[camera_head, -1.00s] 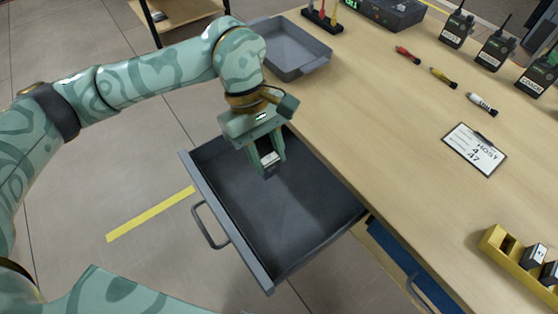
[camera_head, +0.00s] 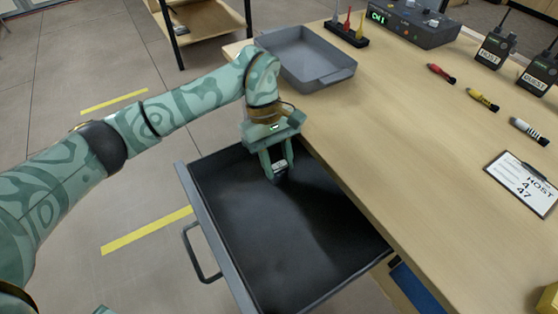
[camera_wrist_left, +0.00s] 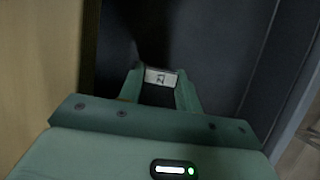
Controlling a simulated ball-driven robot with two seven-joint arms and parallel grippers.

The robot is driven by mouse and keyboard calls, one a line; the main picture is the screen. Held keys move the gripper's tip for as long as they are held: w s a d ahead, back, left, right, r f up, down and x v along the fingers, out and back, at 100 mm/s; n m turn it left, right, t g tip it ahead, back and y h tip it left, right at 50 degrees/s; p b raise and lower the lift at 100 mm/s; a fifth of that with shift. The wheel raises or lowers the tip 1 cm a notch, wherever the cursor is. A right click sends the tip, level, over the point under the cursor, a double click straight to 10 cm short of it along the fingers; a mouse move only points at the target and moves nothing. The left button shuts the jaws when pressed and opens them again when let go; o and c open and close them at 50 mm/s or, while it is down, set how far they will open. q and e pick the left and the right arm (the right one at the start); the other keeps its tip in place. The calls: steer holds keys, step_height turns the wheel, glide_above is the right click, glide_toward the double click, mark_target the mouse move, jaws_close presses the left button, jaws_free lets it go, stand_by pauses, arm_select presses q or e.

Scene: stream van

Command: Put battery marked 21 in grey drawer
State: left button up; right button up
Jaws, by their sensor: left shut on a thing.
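The grey drawer (camera_head: 205,222) is pulled open below the table's left edge, and its dark inside looks empty. My left gripper (camera_head: 279,174) is over the left part of the drawer, near the table edge, pointing down. It is shut on a small battery (camera_head: 279,166) with a pale label. The battery also shows between the fingers in the left wrist view (camera_wrist_left: 160,77). Its label there is turned sideways; a 2 seems to show, but I cannot read the mark surely. I cannot tell whether the battery touches the drawer floor. My right gripper is out of view.
A grey tray (camera_head: 310,70) stands on the table (camera_head: 400,160) behind the drawer. Markers (camera_head: 482,99), radios (camera_head: 494,50), a clipboard (camera_head: 522,186) and a control box (camera_head: 412,22) are farther right. A blue drawer front (camera_head: 420,288) shows under the table.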

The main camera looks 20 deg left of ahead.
arm_select(q)
steer(key=o, duration=1.1)
steer(key=shift+r, duration=0.25)
steer(key=p+v, duration=0.4)
steer(key=v, duration=0.7)
steer(key=shift+w+a+r, duration=0.1)
steer(key=shift+r, duration=0.25)
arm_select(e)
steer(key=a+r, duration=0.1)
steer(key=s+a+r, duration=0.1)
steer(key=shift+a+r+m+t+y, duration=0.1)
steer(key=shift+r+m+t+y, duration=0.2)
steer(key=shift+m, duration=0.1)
